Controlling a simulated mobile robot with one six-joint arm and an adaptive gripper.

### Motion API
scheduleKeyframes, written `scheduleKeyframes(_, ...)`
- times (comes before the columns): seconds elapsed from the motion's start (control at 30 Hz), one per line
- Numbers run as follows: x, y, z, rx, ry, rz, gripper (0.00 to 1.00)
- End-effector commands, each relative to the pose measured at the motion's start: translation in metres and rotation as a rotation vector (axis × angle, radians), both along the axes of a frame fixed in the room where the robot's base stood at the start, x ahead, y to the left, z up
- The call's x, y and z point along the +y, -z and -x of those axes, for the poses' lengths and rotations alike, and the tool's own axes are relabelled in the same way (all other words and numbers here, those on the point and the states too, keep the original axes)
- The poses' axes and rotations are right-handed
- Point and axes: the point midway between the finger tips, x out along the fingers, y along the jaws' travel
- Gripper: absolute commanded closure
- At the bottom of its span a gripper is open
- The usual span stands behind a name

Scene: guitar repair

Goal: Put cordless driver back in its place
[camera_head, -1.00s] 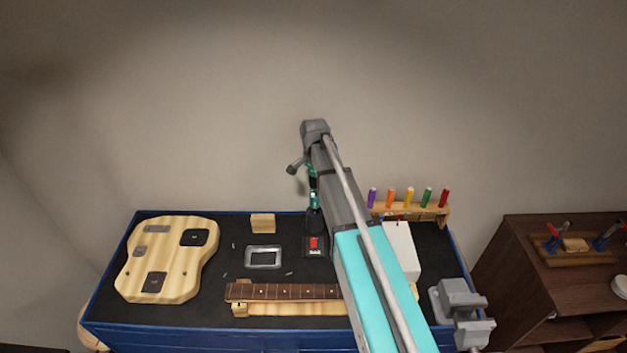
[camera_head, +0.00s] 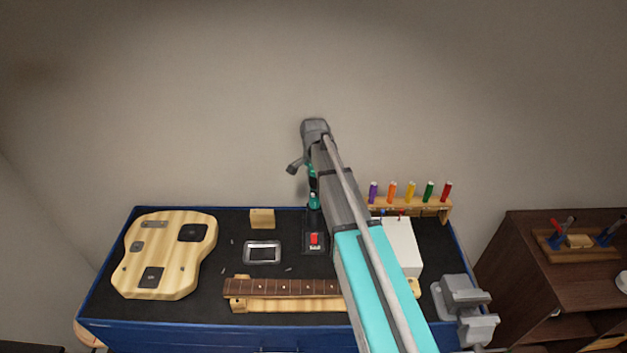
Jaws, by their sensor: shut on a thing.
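The cordless driver (camera_head: 313,201), teal and black, shows as a narrow strip beside my arm, near the back edge of the bench. Its upper part is hidden behind my arm. My gripper (camera_head: 298,167) is mostly hidden behind the wrist; one dark finger shows at the left, and it is shut on the driver. A black dock with a red patch (camera_head: 314,239) stands on the bench directly below the driver in the picture. I cannot tell whether the driver touches the dock or hangs just above it.
On the blue bench (camera_head: 105,270) lie a guitar body (camera_head: 170,265), a metal tray (camera_head: 262,252), a wood block (camera_head: 262,218), a guitar neck (camera_head: 285,289) and a white box (camera_head: 402,245). A rack of coloured-handled tools (camera_head: 410,203) and a grey vise (camera_head: 462,305) stand at the right.

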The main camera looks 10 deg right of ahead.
Motion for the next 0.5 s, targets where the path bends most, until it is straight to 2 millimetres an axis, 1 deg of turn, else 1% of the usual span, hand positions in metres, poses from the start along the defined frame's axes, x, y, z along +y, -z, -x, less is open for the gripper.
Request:
scheduleKeyframes(0.33,-0.0003,0.0002,0.0001,0.0,0.0,0.0,1.0)
scheduleKeyframes(0.5,-0.0004,0.0033,0.0,0.0,0.0,0.0,1.0)
